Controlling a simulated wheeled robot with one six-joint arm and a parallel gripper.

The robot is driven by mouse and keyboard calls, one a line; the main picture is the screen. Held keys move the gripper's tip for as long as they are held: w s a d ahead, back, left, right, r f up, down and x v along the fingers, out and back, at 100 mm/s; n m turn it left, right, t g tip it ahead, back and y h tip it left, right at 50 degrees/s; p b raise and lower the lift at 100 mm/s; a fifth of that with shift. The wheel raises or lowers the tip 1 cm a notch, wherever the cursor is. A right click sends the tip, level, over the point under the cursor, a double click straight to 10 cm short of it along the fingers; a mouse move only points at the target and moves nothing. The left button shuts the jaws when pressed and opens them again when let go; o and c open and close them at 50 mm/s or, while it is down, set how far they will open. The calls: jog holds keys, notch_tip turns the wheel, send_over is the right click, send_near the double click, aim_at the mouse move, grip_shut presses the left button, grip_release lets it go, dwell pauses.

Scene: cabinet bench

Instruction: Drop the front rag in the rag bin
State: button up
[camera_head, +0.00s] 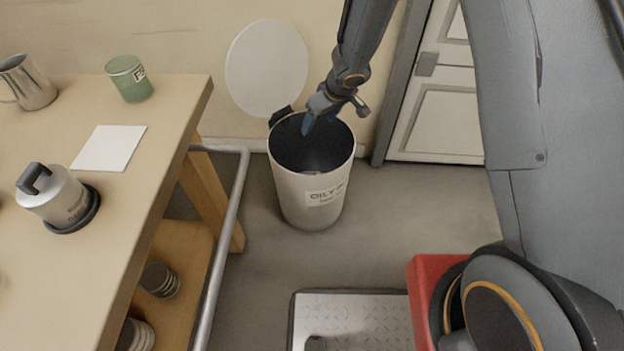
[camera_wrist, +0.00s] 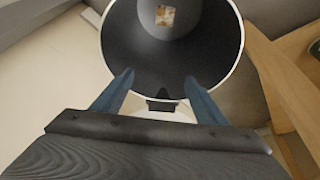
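The rag bin (camera_head: 300,205) is a tall cream can with a dark inside and a label starting "OILY". It stands on the floor beyond the bench, its round white lid (camera_head: 266,68) raised against the wall. A small pale, brownish patch lies at the bottom of the bin (camera_wrist: 165,15), perhaps a rag; it is too small to tell. My gripper (camera_head: 308,124) is over the bin's mouth, pointing down. In the wrist view its two blue fingers (camera_wrist: 158,78) are apart with nothing between them. No other rag shows.
The wooden bench (camera_head: 110,230) at left holds a metal pitcher (camera_head: 30,84), a green cup (camera_head: 130,80), a white sheet (camera_head: 108,148) and a grey lidded canister (camera_head: 55,196). A metal rail (camera_head: 226,240) runs along its edge. A white door (camera_head: 440,110) is at the back right.

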jog(key=shift+r, duration=0.15)
jog(key=p+v, duration=0.5)
jog(key=v, duration=0.2)
jog(key=shift+r, duration=0.25)
jog(key=shift+s+d, duration=0.1)
